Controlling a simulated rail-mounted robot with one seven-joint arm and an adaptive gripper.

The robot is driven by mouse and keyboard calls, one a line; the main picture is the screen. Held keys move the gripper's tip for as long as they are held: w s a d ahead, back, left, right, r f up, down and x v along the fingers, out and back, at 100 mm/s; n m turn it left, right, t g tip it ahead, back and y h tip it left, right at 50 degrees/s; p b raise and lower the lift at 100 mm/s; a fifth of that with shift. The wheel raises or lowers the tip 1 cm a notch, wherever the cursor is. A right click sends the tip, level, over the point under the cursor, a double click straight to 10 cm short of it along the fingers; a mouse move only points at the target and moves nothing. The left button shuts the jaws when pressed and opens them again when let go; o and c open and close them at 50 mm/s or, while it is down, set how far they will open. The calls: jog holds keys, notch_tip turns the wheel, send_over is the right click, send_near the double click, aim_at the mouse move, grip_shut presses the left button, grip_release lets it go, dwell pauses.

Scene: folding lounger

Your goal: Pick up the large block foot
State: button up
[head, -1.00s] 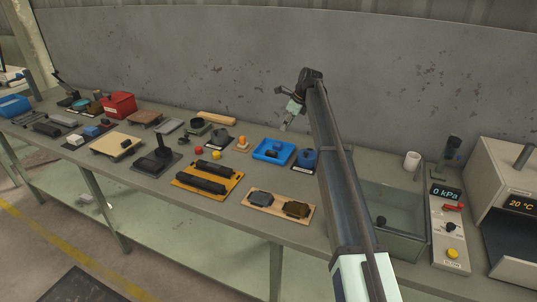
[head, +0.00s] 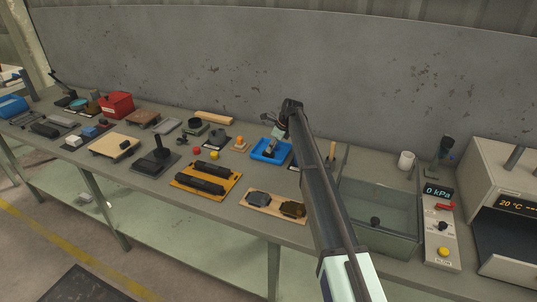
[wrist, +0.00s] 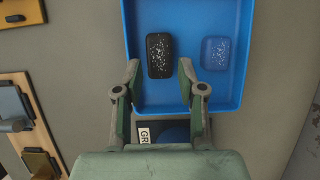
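A blue tray (wrist: 200,99) holds two small rounded blocks. One is a black block (wrist: 159,56) with white specks, the other a smaller blue block (wrist: 216,52) with white specks. I cannot tell for certain which is the large block foot; the black one looks larger. My gripper (wrist: 161,74) is open and empty above the tray, its fingertips either side of the black block's near end in the wrist view. I see no contact with it. In the head view the tray (head: 258,155) is partly hidden by my gripper (head: 272,148).
A labelled dark mat (wrist: 165,133) lies just beside the tray, mostly hidden by my gripper. A clear tank (head: 375,210) is to the right.

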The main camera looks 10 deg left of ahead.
aim_at(268, 154)
jog(key=shift+p+x, duration=0.65)
jog(key=shift+x, duration=1.35)
jog(key=c, duration=0.6)
jog(key=shift+c, duration=0.2)
jog(key=shift+r, duration=0.2)
